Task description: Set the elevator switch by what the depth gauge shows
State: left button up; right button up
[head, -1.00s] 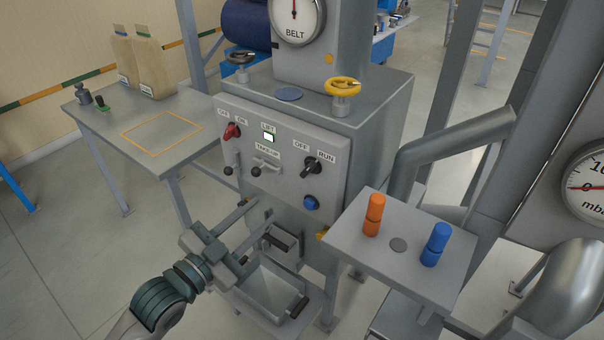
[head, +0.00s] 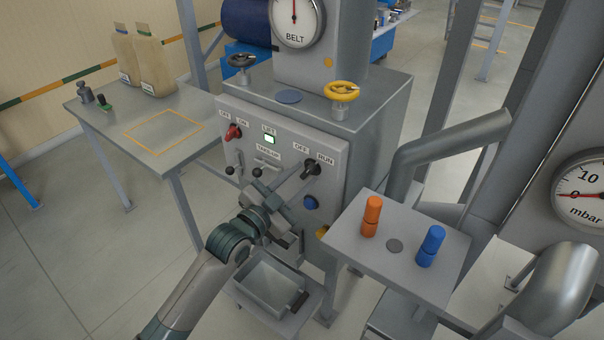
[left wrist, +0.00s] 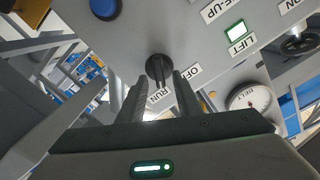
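A black rotary switch (head: 310,168) sits on the front panel (head: 334,190) between the labels OFF and RUN; it also shows in the left wrist view (left wrist: 158,68). I cannot tell its exact setting. My left gripper (head: 307,172) is open, its fingers pointing at this switch. In the left wrist view the fingers (left wrist: 158,82) stand apart, one on each side of the knob; contact is unclear. A BELT dial (head: 296,14) has its needle straight up. An mbar dial (head: 586,192) at the right edge has its red needle pointing left. No dial is labelled as depth. My right gripper is out of view.
The panel also holds a red switch (head: 233,131), a lit green LIFT lamp (head: 269,139) and a blue button (head: 311,202). A side shelf (head: 350,240) carries orange (head: 371,216) and blue (head: 431,246) cylinders. An open bin (head: 270,285) stands below.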

pick_arm(q)
jog(key=shift+w+d, duration=0.25)
jog(key=shift+w, duration=0.05)
grip_shut()
